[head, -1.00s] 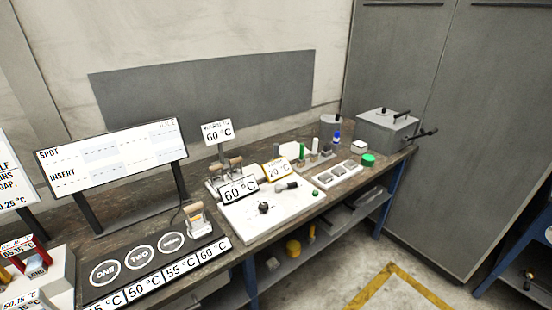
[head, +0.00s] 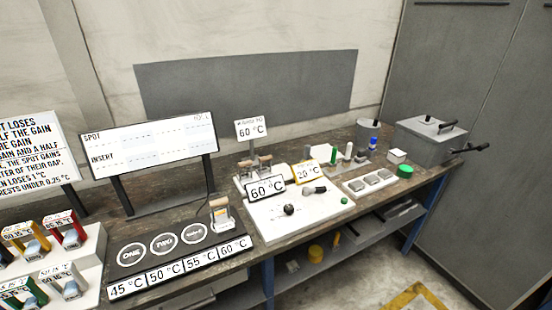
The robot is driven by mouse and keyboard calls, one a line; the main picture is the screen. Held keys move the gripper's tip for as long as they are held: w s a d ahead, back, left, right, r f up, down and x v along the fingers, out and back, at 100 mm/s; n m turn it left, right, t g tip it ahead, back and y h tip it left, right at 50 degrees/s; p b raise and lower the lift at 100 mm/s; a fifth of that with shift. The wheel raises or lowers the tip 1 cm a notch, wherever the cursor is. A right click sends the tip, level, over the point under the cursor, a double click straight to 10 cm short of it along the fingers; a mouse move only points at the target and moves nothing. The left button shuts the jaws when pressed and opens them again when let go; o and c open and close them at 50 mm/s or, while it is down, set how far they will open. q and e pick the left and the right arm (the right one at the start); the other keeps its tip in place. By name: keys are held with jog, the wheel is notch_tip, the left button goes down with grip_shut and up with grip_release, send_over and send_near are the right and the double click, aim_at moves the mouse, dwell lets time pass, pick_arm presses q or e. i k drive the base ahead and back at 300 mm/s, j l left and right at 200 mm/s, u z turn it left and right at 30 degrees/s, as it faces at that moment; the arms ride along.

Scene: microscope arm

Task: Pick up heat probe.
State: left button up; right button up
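The heat probe cannot be told for certain. A wooden-handled tool (head: 219,205) with a pale body and a dark cord stands upright at the right end of the dark pad marked ONE and TWO (head: 133,255). More wooden-handled pieces (head: 244,166) stand in a pale holder behind the 60 °C sign (head: 265,188), farther along the bench. Their lower parts are partly hidden by the sign. Neither of my grippers shows in the head view.
The wooden bench (head: 120,228) runs along the wall. A display board (head: 150,146) stands behind the pad. A white board (head: 290,226) holds small dark parts. Coloured sample blocks (head: 65,228) stand at left, and a grey box (head: 425,142) at the far right end.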

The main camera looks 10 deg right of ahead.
aim_at(307, 151)
jog(key=i+l+u, duration=0.35)
jog(key=l, duration=1.1)
jog(key=l+u, duration=0.35)
jog(key=l, duration=1.05)
jog(key=k, duration=0.05)
